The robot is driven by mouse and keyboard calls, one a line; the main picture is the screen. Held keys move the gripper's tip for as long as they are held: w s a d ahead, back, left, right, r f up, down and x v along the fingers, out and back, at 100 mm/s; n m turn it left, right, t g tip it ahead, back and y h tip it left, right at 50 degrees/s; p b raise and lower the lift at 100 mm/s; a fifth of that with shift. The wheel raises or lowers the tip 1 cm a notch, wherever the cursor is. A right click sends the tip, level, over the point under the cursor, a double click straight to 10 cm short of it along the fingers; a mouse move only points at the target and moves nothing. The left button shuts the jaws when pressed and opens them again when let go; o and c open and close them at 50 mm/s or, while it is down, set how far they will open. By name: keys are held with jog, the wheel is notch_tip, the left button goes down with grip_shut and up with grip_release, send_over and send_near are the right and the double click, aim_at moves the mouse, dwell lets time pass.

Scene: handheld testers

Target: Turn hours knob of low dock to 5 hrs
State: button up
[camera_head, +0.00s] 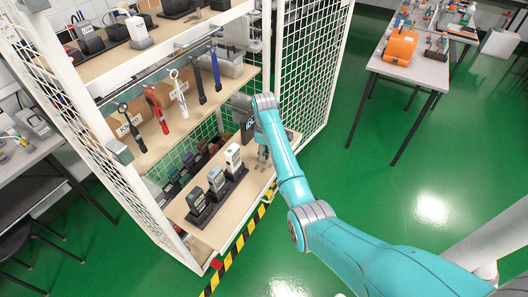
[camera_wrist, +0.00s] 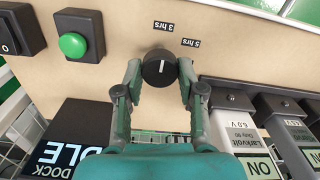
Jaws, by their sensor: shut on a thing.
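The black hours knob (camera_wrist: 160,70) stands on the tan board of the low dock in the wrist view. Its short white mark is close to vertical in the picture, roughly in line with the "3 hrs" label (camera_wrist: 163,26). The "5 hrs" label (camera_wrist: 190,43) is up and to the right of the knob. Both labels appear upside down. My gripper (camera_wrist: 160,75) has one finger on each side of the knob and is shut on it. In the head view my gripper (camera_head: 262,153) is at the right end of the lower shelf, where the knob is hidden.
In the wrist view, a green button (camera_wrist: 72,44) is left of the knob, a dark display box (camera_wrist: 75,130) is at lower left, and docked testers (camera_wrist: 232,125) are close on the right. In the head view, the upper shelf (camera_head: 150,150) with hanging tools overhangs the lower shelf (camera_head: 215,235).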

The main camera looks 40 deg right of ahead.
jog(key=shift+m, duration=0.3)
jog(key=m, duration=0.5)
jog(key=shift+m, duration=0.3)
jog(key=m, duration=0.5)
jog(key=shift+m, duration=0.4)
jog(key=o, duration=1.1)
jog(key=shift+o, duration=0.2)
